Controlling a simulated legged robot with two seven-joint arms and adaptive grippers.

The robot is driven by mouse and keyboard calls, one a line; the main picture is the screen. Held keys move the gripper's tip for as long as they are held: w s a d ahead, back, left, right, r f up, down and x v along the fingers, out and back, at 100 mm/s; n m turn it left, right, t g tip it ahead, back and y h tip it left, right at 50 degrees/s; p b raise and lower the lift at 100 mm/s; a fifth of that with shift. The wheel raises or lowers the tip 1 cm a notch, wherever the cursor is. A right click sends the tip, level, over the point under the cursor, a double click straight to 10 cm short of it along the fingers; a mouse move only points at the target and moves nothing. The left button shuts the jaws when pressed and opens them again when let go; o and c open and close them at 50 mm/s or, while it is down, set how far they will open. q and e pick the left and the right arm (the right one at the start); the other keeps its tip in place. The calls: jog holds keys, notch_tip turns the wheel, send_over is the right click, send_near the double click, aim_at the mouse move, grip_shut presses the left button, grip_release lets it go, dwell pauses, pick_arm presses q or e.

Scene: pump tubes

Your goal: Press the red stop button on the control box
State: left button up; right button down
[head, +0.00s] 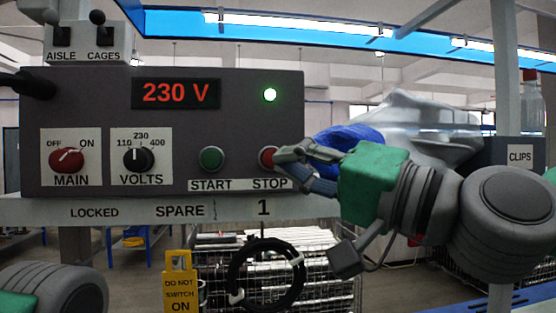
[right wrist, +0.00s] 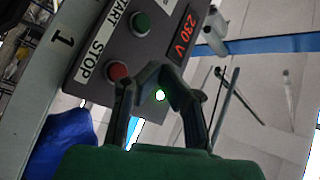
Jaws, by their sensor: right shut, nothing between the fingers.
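The grey control box (head: 225,120) stands on a shelf. Its red stop button (head: 268,158) sits above the STOP label, and it also shows in the right wrist view (right wrist: 117,71). My right gripper (head: 281,155) is shut and empty. In the head view its fingertips overlap the right side of the button. In the right wrist view the fingertips (right wrist: 162,70) lie to the right of the button, in front of the box face. I cannot tell whether they touch it. Only part of my left arm shows at the bottom left; its fingers are out of view.
The green start button (head: 211,158) is left of the stop button. The green lamp (head: 270,95) is lit and the display (head: 176,93) reads 230 V. Main (head: 67,159) and volts (head: 139,158) knobs are further left. A blue object (head: 346,137) lies behind my right gripper.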

aim_at(271, 160)
pick_arm(q)
jog(key=shift+a+f, duration=0.15)
jog(key=shift+a, duration=0.4)
pick_arm(e)
jog(key=shift+w+a, duration=0.45)
jog(key=shift+w, duration=0.75)
jog(key=shift+w+a, duration=0.45)
jog(key=shift+w, duration=0.8)
jog(key=shift+w+a, duration=0.45)
jog(key=shift+w, duration=0.75)
pick_arm(q)
jog(key=shift+d, duration=0.15)
pick_arm(e)
jog(key=shift+d, duration=0.2)
jog(key=shift+w, duration=0.15)
pick_arm(q)
jog(key=shift+d+f, duration=0.1)
jog(key=shift+d, duration=0.1)
pick_arm(e)
jog(key=shift+w+d, duration=0.2)
jog(key=shift+d, duration=0.2)
jog(key=shift+d, duration=0.1)
